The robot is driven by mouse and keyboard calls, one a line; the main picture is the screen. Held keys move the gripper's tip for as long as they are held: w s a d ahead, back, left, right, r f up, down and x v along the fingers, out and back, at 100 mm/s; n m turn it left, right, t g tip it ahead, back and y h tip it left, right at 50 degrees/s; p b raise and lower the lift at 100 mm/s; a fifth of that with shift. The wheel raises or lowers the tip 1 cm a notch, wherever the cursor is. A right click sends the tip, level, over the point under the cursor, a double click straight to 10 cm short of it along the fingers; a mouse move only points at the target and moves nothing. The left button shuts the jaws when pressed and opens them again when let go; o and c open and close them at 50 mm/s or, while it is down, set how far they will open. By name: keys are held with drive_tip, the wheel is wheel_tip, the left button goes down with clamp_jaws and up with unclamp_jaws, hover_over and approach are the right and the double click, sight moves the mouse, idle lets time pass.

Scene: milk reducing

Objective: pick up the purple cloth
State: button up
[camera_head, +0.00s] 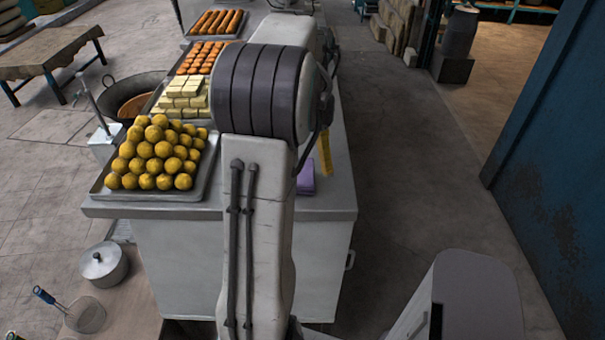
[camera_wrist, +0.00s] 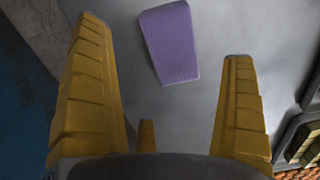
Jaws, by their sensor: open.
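The purple cloth (camera_wrist: 170,42) is a folded rectangle lying flat on the grey counter top. In the head view a part of the cloth (camera_head: 306,178) shows at the right of my arm, and the rest is hidden behind the arm. My gripper (camera_wrist: 164,65) has yellow fingers spread wide apart with nothing between them. In the wrist view the cloth lies ahead of the fingers, between their lines, and apart from them. In the head view only a yellow finger of my gripper (camera_head: 325,153) shows, just above and right of the cloth.
The counter (camera_head: 330,203) holds a tray of yellow balls (camera_head: 155,155), pale blocks (camera_head: 183,97) and orange sweets (camera_head: 200,58) on the left. A pot (camera_head: 103,265) and a strainer (camera_head: 86,312) are at the lower left. The floor right of the counter is clear.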

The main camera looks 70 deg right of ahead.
drive_tip(key=f, duration=0.3)
drive_tip(key=shift+w+a+f+p, duration=0.15)
drive_tip(key=shift+a+f+p, duration=0.15)
drive_tip(key=shift+p, duration=0.05)
drive_tip(key=shift+f, duration=0.6)
drive_tip(key=shift+c, duration=0.5)
drive_tip(key=c, duration=1.1)
